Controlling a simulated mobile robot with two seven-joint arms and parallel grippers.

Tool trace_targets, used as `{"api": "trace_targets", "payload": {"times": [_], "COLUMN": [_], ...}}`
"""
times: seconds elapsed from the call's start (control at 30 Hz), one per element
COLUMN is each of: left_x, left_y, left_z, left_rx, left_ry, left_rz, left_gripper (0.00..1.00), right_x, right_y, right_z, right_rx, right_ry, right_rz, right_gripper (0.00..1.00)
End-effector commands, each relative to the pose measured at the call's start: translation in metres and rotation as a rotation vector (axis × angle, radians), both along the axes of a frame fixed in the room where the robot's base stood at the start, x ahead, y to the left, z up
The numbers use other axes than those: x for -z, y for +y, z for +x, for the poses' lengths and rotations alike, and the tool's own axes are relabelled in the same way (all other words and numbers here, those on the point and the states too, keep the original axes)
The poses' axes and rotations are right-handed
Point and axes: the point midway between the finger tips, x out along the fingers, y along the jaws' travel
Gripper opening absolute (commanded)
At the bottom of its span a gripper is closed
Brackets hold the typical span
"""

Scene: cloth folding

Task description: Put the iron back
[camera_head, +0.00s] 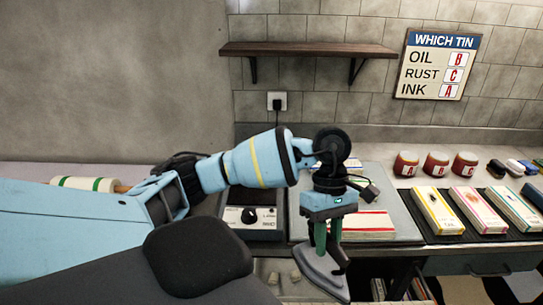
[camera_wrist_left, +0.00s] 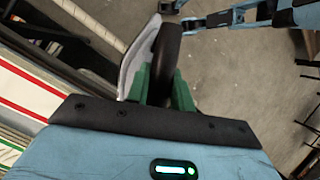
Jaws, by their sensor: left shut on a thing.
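The iron (camera_head: 322,278) has a pale grey, pointed soleplate and a dark handle. In the head view it hangs tilted below my left gripper (camera_head: 328,238), in front of the worktop's edge. In the left wrist view my green fingers (camera_wrist_left: 160,92) are shut on the iron's dark handle (camera_wrist_left: 166,55), with the grey plate (camera_wrist_left: 132,55) beside it. A control box with a black dial (camera_head: 250,215) stands on the worktop, left of the gripper; my arm hides part of its back. No iron rest is clearly recognisable.
A grey board (camera_head: 398,212) carries a red-striped stack (camera_head: 362,226). Several coloured boxes on a dark mat (camera_head: 467,237) and red-brown jars (camera_head: 436,163) stand to the right. A wooden shelf (camera_head: 310,48) and a sign (camera_head: 438,64) are on the wall. Open floor (camera_wrist_left: 240,85) lies below the iron.

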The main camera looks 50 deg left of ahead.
Motion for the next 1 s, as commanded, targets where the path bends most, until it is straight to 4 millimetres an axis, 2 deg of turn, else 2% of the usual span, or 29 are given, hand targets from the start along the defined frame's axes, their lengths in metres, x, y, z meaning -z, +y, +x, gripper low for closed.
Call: {"api": "trace_targets", "payload": {"times": [0.2,0.6,0.8,1.0], "left_x": [0.012,0.031,0.036,0.038], "left_y": [-0.021,-0.042,-0.045,-0.046], "left_z": [-0.005,-0.014,-0.017,-0.018], "left_rx": [0.379,1.066,1.301,1.400], "left_ry": [-0.011,-0.010,0.002,0.011], "left_rz": [-0.002,0.004,0.003,0.001], "left_gripper": [0.00,0.00,0.00,0.00], "right_x": [-0.001,0.000,0.000,0.000], "right_y": [0.000,-0.001,-0.001,-0.001], "right_z": [0.001,0.000,-0.001,-0.001], "right_rx": [-0.001,-0.003,-0.004,-0.004], "right_ry": [-0.002,-0.001,0.000,0.000], "right_rz": [0.000,-0.003,-0.004,-0.004], "right_gripper": [0.36,0.36,0.36,0.36]}}
